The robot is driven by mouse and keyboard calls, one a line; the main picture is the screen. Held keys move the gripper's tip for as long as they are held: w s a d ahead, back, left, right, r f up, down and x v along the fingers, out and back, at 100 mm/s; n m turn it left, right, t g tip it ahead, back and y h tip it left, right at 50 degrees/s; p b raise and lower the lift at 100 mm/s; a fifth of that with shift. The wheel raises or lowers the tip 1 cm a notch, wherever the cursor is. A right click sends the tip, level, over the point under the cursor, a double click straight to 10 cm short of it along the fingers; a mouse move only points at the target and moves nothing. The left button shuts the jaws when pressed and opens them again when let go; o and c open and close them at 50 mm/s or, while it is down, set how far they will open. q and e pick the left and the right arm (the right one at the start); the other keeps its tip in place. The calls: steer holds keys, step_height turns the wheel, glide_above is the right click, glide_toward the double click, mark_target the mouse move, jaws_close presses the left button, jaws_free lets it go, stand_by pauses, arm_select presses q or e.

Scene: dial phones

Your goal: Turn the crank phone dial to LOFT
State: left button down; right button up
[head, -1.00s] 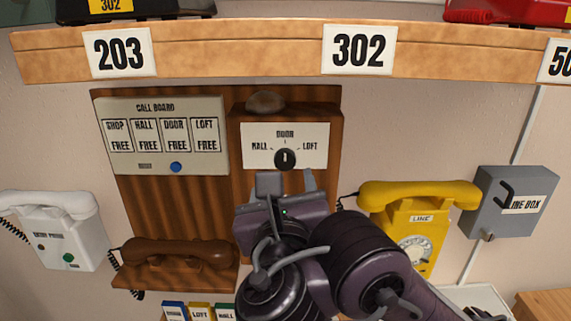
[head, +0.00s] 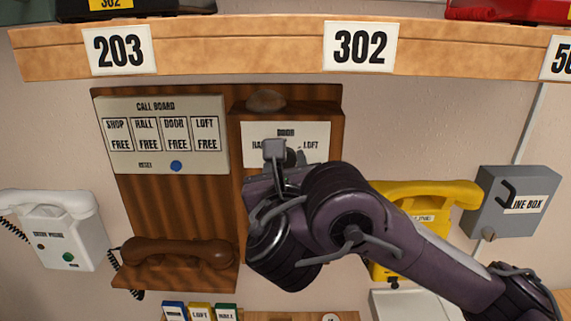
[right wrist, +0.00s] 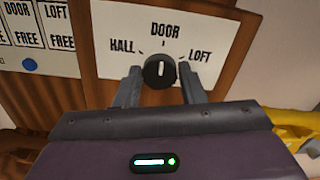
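The crank phone's dial is a small black knob (right wrist: 160,70) on a white plate (right wrist: 112,66) marked HALL, DOOR and LOFT. Its white mark is upright, towards DOOR, in the right wrist view. My right gripper (right wrist: 160,86) has its two fingers apart, one on each side of the knob's lower part. I cannot tell whether they touch it. In the head view my right gripper (head: 287,152) covers most of the knob and part of the plate. My left gripper is not in view.
The call board (head: 163,135) left of the plate reads FREE in every window. A brown handset (head: 180,252) lies below it. A yellow phone (head: 440,196) and a grey line box (head: 517,203) are at right, a white phone (head: 65,230) at left. A wooden shelf (head: 240,48) runs above.

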steer(key=c, duration=0.5)
steer(key=shift+f+m+b, duration=0.2)
steer(key=shift+m+b, duration=0.6)
steer(key=shift+b, duration=0.2)
steer(key=m+b, duration=0.4)
steer(key=shift+f, duration=0.1)
steer(key=m+b, duration=0.3)
steer(key=m, duration=0.1)
steer(key=shift+b, duration=0.35)
steer(key=shift+r+m+b, duration=0.2)
steer(key=shift+m+b, duration=0.5)
steer(key=shift+m, duration=0.5)
